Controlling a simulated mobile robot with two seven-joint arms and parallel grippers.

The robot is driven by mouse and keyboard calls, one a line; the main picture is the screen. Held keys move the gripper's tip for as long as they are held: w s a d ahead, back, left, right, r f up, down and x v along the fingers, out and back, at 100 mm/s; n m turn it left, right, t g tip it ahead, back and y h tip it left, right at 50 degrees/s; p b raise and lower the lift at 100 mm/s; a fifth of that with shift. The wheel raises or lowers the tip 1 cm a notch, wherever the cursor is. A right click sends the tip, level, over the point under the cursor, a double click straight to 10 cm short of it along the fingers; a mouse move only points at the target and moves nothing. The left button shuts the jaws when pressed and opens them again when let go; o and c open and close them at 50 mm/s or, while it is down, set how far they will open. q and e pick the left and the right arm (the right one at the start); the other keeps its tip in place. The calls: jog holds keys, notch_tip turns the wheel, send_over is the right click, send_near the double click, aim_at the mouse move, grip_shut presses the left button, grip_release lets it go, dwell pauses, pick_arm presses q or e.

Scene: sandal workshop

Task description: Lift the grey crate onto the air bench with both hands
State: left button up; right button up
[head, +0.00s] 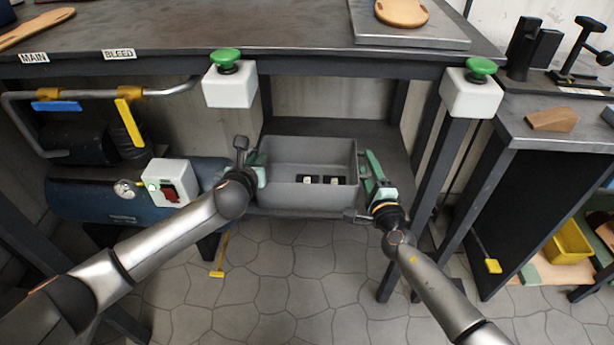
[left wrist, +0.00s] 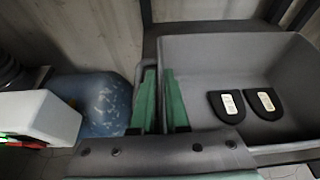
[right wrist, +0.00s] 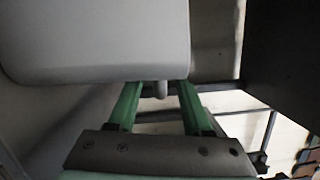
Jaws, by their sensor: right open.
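The grey crate (head: 310,196) stands under the dark air bench (head: 290,38), on a lower shelf. Two dark pads with pale labels (left wrist: 228,105) lie inside the crate. My left gripper (head: 258,168) is at the crate's left wall. In the left wrist view its green fingers (left wrist: 160,98) are close together, one outside and one inside, with the wall between them. My right gripper (head: 374,168) is at the crate's right side. In the right wrist view its green fingers (right wrist: 158,98) are wide apart, near the grey crate wall (right wrist: 95,40); a small grey peg shows between them.
White boxes with green buttons (head: 230,88) (head: 470,92) hang at the bench's front edge. A blue tank (head: 90,195) and pipes with blue and yellow levers are at left. A sandal sole (head: 402,11) lies on a plate on the bench. The floor in front is clear.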

jog(key=shift+w, duration=0.1)
grip_shut()
dwell(0.4)
jog(key=shift+r, duration=0.1)
dwell(1.2)
